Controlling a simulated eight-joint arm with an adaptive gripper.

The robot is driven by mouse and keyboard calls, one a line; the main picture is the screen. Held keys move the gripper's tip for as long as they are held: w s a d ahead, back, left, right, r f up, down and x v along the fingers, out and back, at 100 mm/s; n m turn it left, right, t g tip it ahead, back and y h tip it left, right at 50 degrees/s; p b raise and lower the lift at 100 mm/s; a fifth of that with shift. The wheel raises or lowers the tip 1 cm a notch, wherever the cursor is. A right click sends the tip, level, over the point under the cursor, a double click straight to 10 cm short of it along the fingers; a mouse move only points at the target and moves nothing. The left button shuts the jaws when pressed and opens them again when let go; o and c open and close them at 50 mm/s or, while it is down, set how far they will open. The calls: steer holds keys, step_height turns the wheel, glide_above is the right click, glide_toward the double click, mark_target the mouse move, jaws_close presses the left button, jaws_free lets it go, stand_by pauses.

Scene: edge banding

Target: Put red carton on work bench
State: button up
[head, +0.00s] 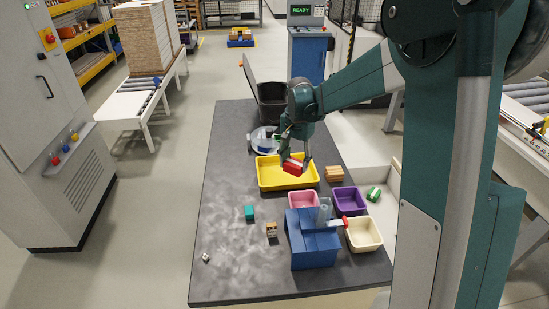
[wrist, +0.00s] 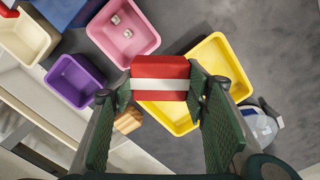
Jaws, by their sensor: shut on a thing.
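The red carton (head: 293,166) is a small red box with a white band, which also shows in the wrist view (wrist: 160,72). My gripper (head: 293,156) is shut on it, with one finger on each side of the box in the wrist view (wrist: 160,88). It holds the carton above the yellow tray (head: 272,185), which is seen partly behind the carton in the wrist view (wrist: 226,62). The work bench (head: 224,192) is a dark grey table under the tray. Whether the carton touches the tray is hard to tell in the head view.
A pink bin (head: 303,195), a purple bin (head: 348,199), a cream bin (head: 363,236) and a blue machine (head: 312,245) stand right of centre. A teal block (head: 249,213) and a small box (head: 271,231) lie to the left. The bench's left side has clear room.

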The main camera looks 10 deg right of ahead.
steer(key=s+a+n+p, duration=0.1)
steer(key=s+a+n, duration=0.1)
steer(key=s+a, duration=0.45)
steer(key=s+a+n+p, duration=0.1)
steer(key=s+a+n, duration=0.15)
steer(key=a, duration=0.75)
steer(key=n+p, duration=0.1)
steer(key=n, duration=0.2)
glide_above(229, 242)
step_height(229, 242, down, 4)
steer(key=shift+f, duration=0.55)
steer(key=shift+f, duration=0.1)
steer(key=shift+f+b, duration=0.3)
steer(key=shift+f, duration=2.75)
steer(key=shift+f, duration=0.1)
steer(key=shift+f, duration=1.8)
steer(key=shift+f+b, duration=0.15)
steer(key=shift+b, duration=0.25)
